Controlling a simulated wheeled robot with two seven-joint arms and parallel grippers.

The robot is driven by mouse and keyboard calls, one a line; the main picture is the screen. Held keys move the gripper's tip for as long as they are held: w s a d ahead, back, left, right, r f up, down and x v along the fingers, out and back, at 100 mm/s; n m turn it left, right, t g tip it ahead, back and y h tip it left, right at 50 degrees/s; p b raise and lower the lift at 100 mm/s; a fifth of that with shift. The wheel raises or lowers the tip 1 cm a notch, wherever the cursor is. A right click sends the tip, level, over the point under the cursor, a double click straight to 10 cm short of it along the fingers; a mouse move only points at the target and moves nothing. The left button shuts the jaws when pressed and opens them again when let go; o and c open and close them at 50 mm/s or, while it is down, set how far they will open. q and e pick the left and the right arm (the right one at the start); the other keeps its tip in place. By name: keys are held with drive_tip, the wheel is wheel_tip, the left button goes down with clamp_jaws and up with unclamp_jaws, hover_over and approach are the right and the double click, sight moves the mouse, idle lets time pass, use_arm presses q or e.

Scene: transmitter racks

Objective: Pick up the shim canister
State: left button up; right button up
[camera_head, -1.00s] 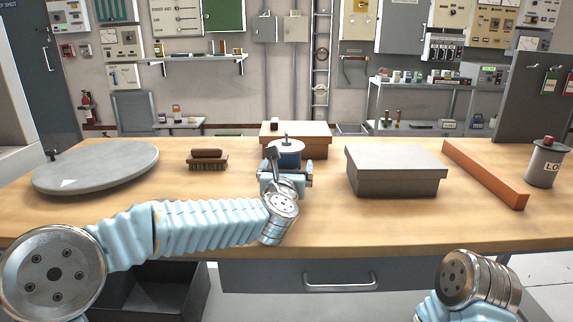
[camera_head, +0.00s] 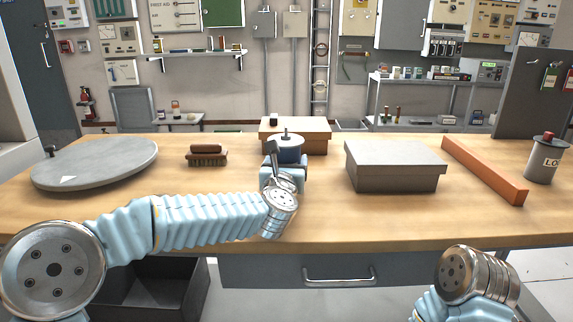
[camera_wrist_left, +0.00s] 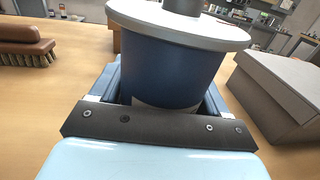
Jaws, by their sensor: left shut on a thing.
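The shim canister (camera_head: 290,152) is a dark blue cylinder with a pale, wide lid and a knob on top. In the head view it stands upright near the middle of the bench. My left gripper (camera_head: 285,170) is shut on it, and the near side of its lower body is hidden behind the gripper. In the left wrist view the canister (camera_wrist_left: 172,65) fills the space between the fingers of my left gripper (camera_wrist_left: 165,95). I cannot tell whether its base touches the bench. Of my right arm only a wrist joint shows at the lower right; its gripper is out of view.
On the wooden bench (camera_head: 220,225), a brown box (camera_head: 310,137) is behind the canister and a grey lidded box (camera_head: 396,175) to its right. An orange bar (camera_head: 485,170) and grey canister (camera_head: 541,162) lie further right. A brush (camera_head: 207,157) and round grey plate (camera_head: 95,165) are left.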

sight(286, 156)
use_arm(q)
drive_tip(key=r, duration=0.4)
drive_tip(key=shift+s, duration=0.4)
drive_tip(key=s+r, duration=0.3)
drive_tip(key=r, duration=0.1)
drive_tip(key=shift+s, duration=0.15)
drive_tip(key=s+r+b, duration=0.1)
drive_tip(key=s+r, duration=0.4)
drive_tip(key=s, duration=0.5)
use_arm(e)
drive_tip(key=shift+f, duration=0.55)
use_arm(q)
drive_tip(key=shift+f, duration=0.1)
